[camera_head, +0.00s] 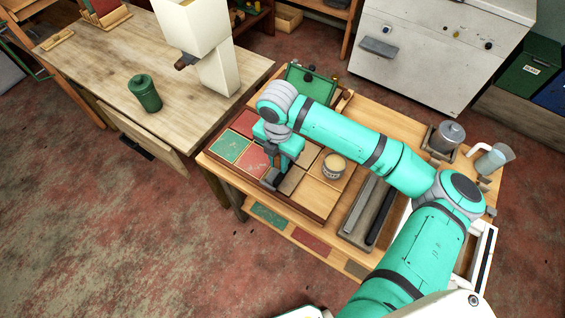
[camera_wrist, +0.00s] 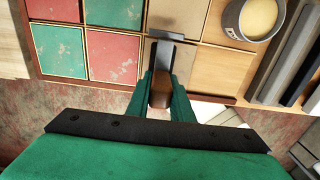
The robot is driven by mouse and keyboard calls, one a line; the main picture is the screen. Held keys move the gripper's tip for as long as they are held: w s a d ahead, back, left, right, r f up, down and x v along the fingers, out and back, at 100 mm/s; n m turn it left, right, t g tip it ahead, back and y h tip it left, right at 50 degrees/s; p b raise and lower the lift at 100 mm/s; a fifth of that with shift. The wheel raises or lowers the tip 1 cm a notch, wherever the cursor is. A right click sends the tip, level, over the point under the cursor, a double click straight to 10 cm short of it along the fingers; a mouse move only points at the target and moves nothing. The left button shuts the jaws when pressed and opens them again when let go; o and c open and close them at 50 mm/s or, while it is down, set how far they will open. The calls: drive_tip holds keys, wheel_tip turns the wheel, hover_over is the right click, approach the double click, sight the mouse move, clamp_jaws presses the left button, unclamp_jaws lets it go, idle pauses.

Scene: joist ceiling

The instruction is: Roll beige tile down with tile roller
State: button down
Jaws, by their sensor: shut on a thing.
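My gripper (camera_head: 281,165) is shut on the brown handle of the tile roller (camera_wrist: 164,52); in the wrist view its green fingers (camera_wrist: 160,94) grip both sides. The roller's grey head points away from my gripper, over the front row of the tile board. In the head view the dark roller (camera_head: 271,180) shows just below my gripper. A beige tile (camera_wrist: 178,16) lies on the board just beyond the roller head; it also shows in the head view (camera_head: 292,181), partly beside the fingers. I cannot tell whether the roller touches a tile.
Green (camera_wrist: 58,50) and red (camera_wrist: 113,56) tiles lie left of the roller. A tin of pale paste (camera_head: 333,167) stands on the board to the right. A grey trough with a dark bar (camera_head: 371,212) lies further right. Loose tiles (camera_head: 310,240) lie on the lower shelf.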

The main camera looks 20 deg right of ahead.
drive_tip(key=shift+w+a, duration=0.5)
drive_tip(key=shift+w, duration=0.1)
drive_tip(key=shift+s+d+f, duration=0.1)
drive_tip(key=shift+s+d, duration=0.85)
drive_tip(key=shift+s, duration=0.3)
drive_tip(key=shift+s+d, duration=0.1)
drive_tip(key=shift+s+d, duration=0.8)
drive_tip(key=shift+s, duration=0.2)
drive_tip(key=shift+w+a, duration=1.25)
drive_tip(key=shift+w, duration=0.3)
drive_tip(key=shift+w+a, duration=0.6)
drive_tip(key=shift+w, duration=0.2)
drive_tip(key=shift+s+d+r, duration=0.2)
drive_tip(key=shift+s+d, duration=0.75)
drive_tip(key=shift+s, duration=0.2)
drive_tip(key=shift+s+d, duration=0.1)
drive_tip(key=shift+s, duration=0.05)
